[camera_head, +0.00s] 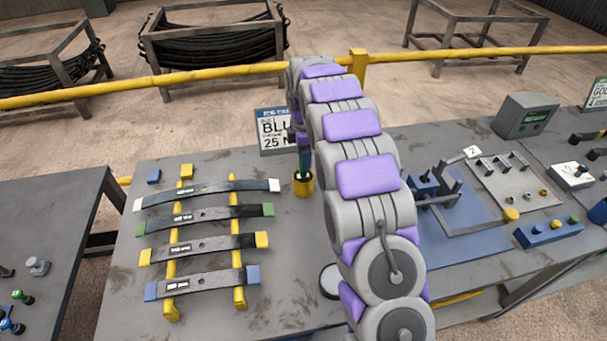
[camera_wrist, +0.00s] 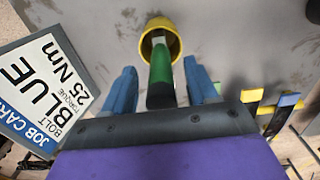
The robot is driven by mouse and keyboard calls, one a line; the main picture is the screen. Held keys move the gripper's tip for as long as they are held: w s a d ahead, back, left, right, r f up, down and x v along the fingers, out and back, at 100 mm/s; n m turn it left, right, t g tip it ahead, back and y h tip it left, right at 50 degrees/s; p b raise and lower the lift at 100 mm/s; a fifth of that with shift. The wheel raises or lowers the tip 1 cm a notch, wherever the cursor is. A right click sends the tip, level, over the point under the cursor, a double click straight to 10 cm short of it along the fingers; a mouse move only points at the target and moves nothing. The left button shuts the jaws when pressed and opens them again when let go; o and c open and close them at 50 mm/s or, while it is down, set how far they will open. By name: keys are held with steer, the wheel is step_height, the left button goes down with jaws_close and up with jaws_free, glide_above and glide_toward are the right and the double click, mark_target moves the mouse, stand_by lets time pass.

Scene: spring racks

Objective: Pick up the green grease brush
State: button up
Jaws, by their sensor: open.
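The green grease brush (camera_wrist: 160,68) stands in a yellow cup (camera_wrist: 173,37) on the workbench. In the wrist view its green handle, with a dark end toward the camera, lies between the two blue fingers of my gripper (camera_wrist: 159,75). The fingers are open, with a gap on each side of the handle. In the head view the yellow cup (camera_head: 303,185) stands left of my arm, and my gripper (camera_head: 303,150) is above it. The brush there is mostly hidden by the gripper.
A job card sign reading BLUE 25 Nm (camera_head: 272,131) stands just behind the cup. A yellow rack with several dark leaf springs (camera_head: 205,215) lies to the left. A blue fixture (camera_head: 428,185) and a control box (camera_head: 525,116) are on the right. A yellow rail (camera_head: 215,73) runs behind.

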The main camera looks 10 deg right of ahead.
steer(key=shift+a+f, duration=0.1)
steer(key=shift+c, duration=0.2)
steer(key=shift+a, duration=0.1)
steer(key=shift+c, duration=1.4)
jaws_close()
